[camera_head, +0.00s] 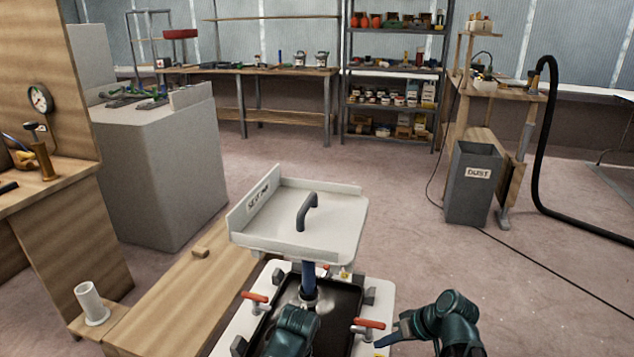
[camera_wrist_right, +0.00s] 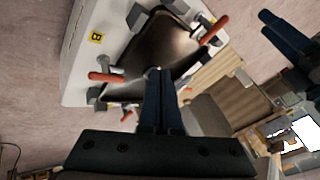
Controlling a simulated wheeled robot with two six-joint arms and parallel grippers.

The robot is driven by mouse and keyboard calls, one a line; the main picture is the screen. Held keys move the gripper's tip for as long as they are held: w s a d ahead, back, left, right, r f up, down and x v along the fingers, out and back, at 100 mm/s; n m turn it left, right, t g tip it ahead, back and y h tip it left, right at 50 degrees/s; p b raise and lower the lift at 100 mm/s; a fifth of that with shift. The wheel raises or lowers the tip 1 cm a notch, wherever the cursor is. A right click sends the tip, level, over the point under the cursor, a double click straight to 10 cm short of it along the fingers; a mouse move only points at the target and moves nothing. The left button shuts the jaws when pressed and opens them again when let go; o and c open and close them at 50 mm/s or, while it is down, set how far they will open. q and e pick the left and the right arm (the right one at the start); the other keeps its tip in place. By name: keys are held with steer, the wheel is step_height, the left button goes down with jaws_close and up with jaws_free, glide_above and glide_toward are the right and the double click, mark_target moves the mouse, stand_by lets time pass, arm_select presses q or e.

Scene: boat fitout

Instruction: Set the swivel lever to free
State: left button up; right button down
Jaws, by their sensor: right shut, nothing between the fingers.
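Red-handled levers sit around a dark recessed tray on a white base (camera_head: 240,331). One is at the left (camera_head: 255,296), another at the right (camera_head: 370,323). I cannot tell which is the swivel lever or read its setting. In the right wrist view, a red lever (camera_wrist_right: 105,77) lies left of my fingers and another (camera_wrist_right: 215,30) beyond them. My right gripper (camera_head: 388,337) is shut and empty, beside the right lever; in its wrist view the fingertips (camera_wrist_right: 159,72) point at the tray. My left gripper (camera_head: 308,272) appears over the tray, its jaw opening unclear.
A white pan (camera_head: 330,235) with a grey handle stands beyond the levers. A wooden plank (camera_head: 180,300) lies to the left, with a grey cabinet (camera_head: 160,165) behind. A grey dust bin (camera_head: 470,190) and black hose (camera_head: 545,150) stand right. Floor between is clear.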

steer(key=s+a+f+n+g+h, duration=0.1)
steer(key=s+a+f+g+h, duration=0.3)
steer(key=s+a+h, duration=0.45)
arm_select(q)
step_height(320, 180, up, 38)
steer(key=p, duration=3.7)
steer(key=shift+f+p, duration=0.25)
steer(key=shift+p, duration=0.05)
arm_select(e)
step_height(320, 180, up, 38)
steer(key=a+y, duration=0.1)
steer(key=shift+s+a+f, duration=0.2)
steer(key=shift+s+a, duration=0.2)
steer(key=shift+s, duration=0.05)
